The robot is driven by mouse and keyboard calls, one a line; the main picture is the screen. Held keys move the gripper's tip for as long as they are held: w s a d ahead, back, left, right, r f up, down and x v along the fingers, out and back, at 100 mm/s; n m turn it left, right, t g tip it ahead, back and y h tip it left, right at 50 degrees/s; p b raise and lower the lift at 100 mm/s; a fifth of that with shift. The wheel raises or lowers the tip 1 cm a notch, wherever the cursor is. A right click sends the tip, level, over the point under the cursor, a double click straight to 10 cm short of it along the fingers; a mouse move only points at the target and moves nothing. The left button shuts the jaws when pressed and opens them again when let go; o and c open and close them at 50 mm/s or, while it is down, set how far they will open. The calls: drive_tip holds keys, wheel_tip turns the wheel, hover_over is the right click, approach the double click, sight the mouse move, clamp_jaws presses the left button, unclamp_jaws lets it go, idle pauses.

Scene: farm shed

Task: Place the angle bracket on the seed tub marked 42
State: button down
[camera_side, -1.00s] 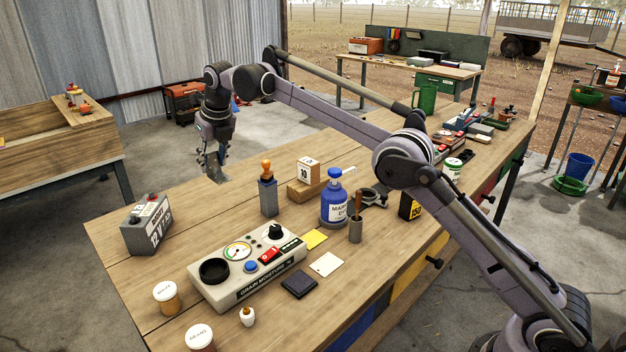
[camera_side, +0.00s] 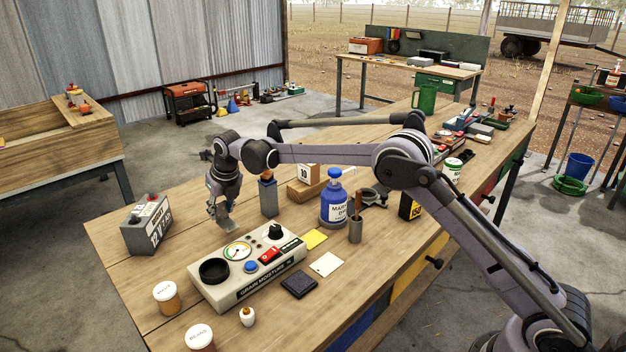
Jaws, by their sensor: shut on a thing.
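My gripper (camera_side: 220,204) is shut on the angle bracket (camera_side: 223,215), a small grey metal piece. It hangs over the left part of the bench, between the grey battery box and the blue-grey stamp holder, behind the grain moisture meter. Its height above the wood is hard to tell. Two amber tubs with white lids stand at the front left: one (camera_side: 166,298) left of the meter, the other (camera_side: 199,338) at the picture's lower edge. A white and green tub (camera_side: 453,169) stands at the right. I cannot read 42 on any of them.
Near my gripper are the battery box (camera_side: 147,229), the stamp holder (camera_side: 268,196) and the grain moisture meter (camera_side: 247,266). A blue bottle (camera_side: 334,202) stands further right. The wood between battery and meter is clear.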

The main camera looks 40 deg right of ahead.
sight(223, 220)
drive_tip(key=shift+f, duration=1.55)
drive_tip(key=shift+f, duration=0.15)
drive_tip(key=c, duration=0.9)
unclamp_jaws()
drive_tip(key=shift+o, duration=0.2)
